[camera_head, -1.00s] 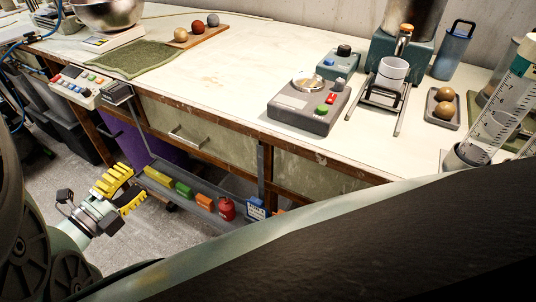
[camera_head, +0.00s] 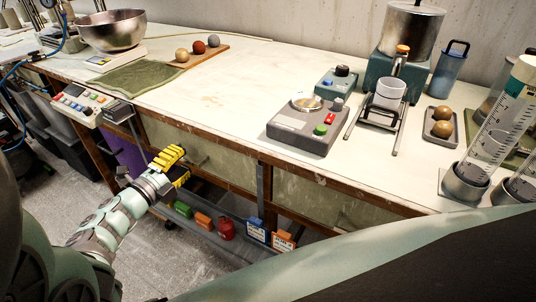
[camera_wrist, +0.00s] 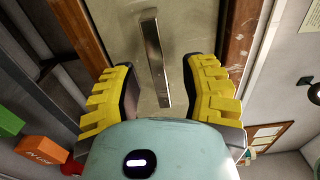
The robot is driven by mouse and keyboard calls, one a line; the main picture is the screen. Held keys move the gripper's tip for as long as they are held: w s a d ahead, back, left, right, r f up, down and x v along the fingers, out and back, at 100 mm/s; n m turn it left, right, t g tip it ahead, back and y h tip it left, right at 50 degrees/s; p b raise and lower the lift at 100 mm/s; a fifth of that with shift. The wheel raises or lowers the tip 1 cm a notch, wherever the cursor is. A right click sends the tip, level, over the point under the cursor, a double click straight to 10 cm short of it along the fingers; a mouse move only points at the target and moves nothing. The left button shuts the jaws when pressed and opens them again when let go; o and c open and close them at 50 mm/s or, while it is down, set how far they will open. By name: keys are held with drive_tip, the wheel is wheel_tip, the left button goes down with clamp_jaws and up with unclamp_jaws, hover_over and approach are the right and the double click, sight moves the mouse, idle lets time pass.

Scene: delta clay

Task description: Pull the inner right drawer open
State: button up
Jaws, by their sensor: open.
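A pale drawer front (camera_head: 222,152) sits in the brown wooden frame under the worktop, left of a grey post. Its metal bar handle (camera_head: 199,161) is partly hidden by my gripper (camera_head: 184,164) in the head view. In the wrist view the handle (camera_wrist: 153,60) runs nearly upright down the drawer front (camera_wrist: 182,30). It lies between the two yellow fingers of my open gripper (camera_wrist: 158,78), with a gap on both sides. The drawer looks closed. A second pale front (camera_head: 310,192) shows right of the post.
A low shelf with green, orange, red and blue items (camera_head: 226,230) runs beneath the drawers. A control box (camera_head: 78,106) hangs at the worktop's left front edge. The worktop (camera_head: 225,85) above holds a scale, a bowl and balls. Floor is free below left.

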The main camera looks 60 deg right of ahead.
drive_tip(key=shift+d, duration=0.75)
drive_tip(key=shift+o, duration=0.2)
clamp_jaws()
